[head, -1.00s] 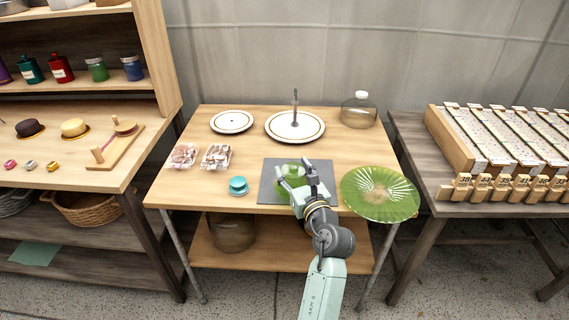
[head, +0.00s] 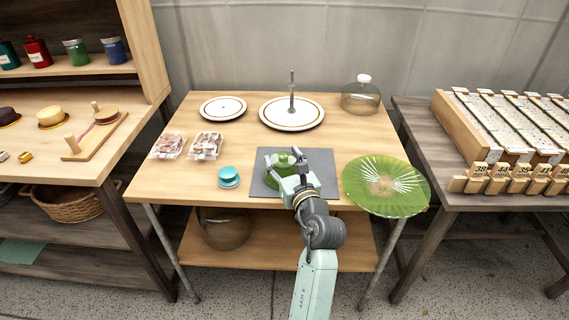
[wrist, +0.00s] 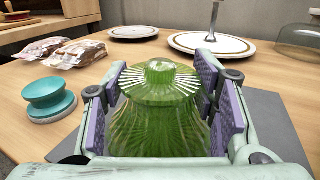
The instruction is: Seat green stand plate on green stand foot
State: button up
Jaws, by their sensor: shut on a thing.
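The green stand foot (head: 281,164) is ribbed green glass with a narrow round top. It is upright over the grey mat at the front of the middle table. The green stand plate (head: 410,190) is a wide ribbed glass disc with a pale centre. It is at the table's front right, apart from my gripper, and reaches past the table edge.
The grey mat (head: 325,187) lies under my gripper. A teal pot (head: 229,176) and clear bags (head: 206,145) are to the left. Behind are a small white plate (head: 223,107), a larger plate with a post (head: 291,112) and a glass jar (head: 361,98). The table's middle is clear.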

jog(key=o, duration=1.4)
jog(key=shift+f, duration=0.15)
jog(key=shift+o, duration=0.2)
jog(key=b+v, duration=0.2)
jog(key=v, duration=1)
